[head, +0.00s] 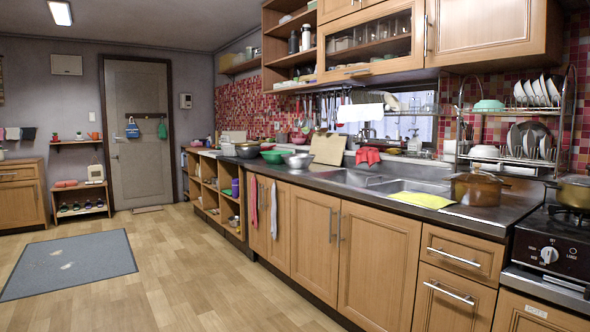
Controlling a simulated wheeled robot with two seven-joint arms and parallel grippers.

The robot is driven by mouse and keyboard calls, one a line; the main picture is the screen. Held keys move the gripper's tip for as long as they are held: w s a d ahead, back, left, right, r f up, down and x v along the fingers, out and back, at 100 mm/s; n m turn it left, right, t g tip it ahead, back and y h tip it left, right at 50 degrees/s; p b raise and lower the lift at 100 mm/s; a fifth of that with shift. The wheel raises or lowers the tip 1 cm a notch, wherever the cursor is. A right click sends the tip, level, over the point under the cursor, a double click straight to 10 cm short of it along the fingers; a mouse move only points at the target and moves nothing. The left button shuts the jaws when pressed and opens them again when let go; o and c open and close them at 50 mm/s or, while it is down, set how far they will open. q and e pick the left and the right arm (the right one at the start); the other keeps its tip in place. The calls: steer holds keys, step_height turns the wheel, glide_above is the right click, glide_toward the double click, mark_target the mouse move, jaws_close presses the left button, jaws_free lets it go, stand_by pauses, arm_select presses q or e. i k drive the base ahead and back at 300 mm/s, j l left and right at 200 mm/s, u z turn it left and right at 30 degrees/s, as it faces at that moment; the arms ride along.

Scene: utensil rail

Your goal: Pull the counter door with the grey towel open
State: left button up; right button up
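A light greyish towel (274,210) hangs down the front of a wooden counter door (284,228), near that door's left edge. The door looks closed, flush with the counter front. The towel covers the spot where a handle could be, so I see no bare handle there. A pinkish-red towel (253,205) hangs on the narrower door (262,232) just to the left. Neither of my grippers shows in the head view.
Wide closed doors (313,240) with bar handles continue to the right, under the steel sink counter (330,178). An open shelf unit (210,185) stands left of the towels. The wooden floor (190,270) before the doors is clear; a grey mat (70,262) lies further left.

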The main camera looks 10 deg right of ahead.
mark_target(278, 192)
steer(key=i+u, duration=0.25)
steer(key=i, duration=2.15)
steer(key=i+j+z, duration=0.1)
steer(key=i, duration=0.95)
